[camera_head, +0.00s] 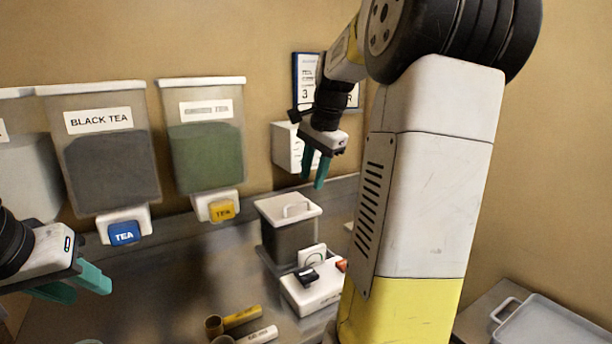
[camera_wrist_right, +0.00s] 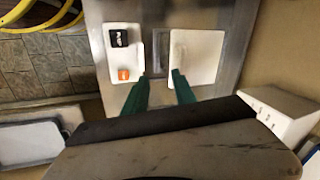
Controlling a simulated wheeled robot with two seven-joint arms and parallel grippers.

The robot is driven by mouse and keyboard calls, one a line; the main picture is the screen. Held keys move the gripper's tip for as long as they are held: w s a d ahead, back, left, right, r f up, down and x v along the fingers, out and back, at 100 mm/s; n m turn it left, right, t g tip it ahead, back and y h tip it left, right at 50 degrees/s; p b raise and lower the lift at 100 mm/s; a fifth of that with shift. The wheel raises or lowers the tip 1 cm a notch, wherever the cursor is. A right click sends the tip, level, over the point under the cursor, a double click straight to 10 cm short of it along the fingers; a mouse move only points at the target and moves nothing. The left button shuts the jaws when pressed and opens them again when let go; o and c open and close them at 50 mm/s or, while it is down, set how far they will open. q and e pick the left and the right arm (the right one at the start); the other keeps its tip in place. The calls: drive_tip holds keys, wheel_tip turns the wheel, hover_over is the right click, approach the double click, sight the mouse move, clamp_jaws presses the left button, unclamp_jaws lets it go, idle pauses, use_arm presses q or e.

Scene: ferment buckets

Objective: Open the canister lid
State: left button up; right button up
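The canister (camera_head: 285,238) is a dark grey box on the counter, with a white lid (camera_head: 276,209) and a raised handle (camera_head: 296,210) on top. The lid lies on the canister. In the right wrist view the lid (camera_wrist_right: 205,62) shows from above as a pale square, just beyond the fingertips. My right gripper (camera_head: 312,183) points down above the canister, apart from the lid, with its green fingers open and empty. My left gripper (camera_head: 88,289) is at the lower left, far from the canister, with its fingers apart and nothing between them.
A white device (camera_head: 312,294) with a black and a red part stands in front of the canister. Tea dispensers (camera_head: 104,160) (camera_head: 206,150) hang on the wall. Yellow and white tubes (camera_head: 242,317) lie on the counter. A white wall box (camera_head: 288,150) is behind my right gripper. A grey tray (camera_head: 545,325) is at lower right.

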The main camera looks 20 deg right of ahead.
drive_tip(key=shift+s+r+n, duration=0.1)
drive_tip(key=shift+s+n, duration=0.2)
drive_tip(key=shift+s, duration=0.3)
